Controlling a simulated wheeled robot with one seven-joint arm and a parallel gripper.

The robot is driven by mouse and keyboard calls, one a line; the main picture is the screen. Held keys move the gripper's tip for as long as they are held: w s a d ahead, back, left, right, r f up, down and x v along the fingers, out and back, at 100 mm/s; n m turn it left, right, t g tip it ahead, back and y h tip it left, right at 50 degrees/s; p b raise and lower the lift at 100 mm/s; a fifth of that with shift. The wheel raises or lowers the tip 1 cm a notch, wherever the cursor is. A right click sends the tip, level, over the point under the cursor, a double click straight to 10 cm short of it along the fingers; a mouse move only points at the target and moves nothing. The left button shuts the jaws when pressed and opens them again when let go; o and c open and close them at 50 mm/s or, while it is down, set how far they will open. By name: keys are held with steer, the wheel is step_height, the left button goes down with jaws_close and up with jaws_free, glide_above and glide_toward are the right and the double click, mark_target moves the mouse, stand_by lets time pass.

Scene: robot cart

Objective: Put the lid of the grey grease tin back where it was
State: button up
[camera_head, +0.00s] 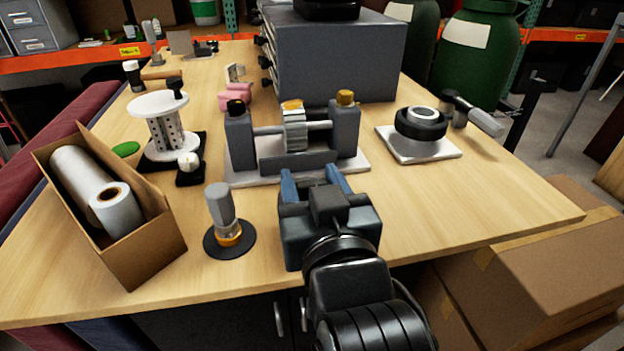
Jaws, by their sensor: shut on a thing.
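My gripper (312,178) is at the front middle of the bench, with its blue fingers pointing away from me. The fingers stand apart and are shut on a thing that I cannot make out. They are just in front of a dark grey bar at the foot of a gear stand (348,142); I cannot tell whether they touch it. I cannot pick out the grey grease tin or its lid for sure. A grey cylinder with an orange collar (221,208) stands upright on a black disc, left of my gripper.
An open cardboard box (150,247) with white rolls is at the front left. A black ring (421,126) sits on a pale plate at right. The wooden bench (480,200) is clear at front right.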

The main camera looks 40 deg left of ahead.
steer(key=shift+f, duration=0.1)
steer(key=o, duration=1)
steer(key=shift+r, duration=0.3)
steer(key=shift+r+p, duration=0.45)
steer(key=shift+r, duration=0.05)
steer(key=b+v, duration=0.1)
steer(key=v, duration=1.1)
steer(key=shift+f, duration=0.2)
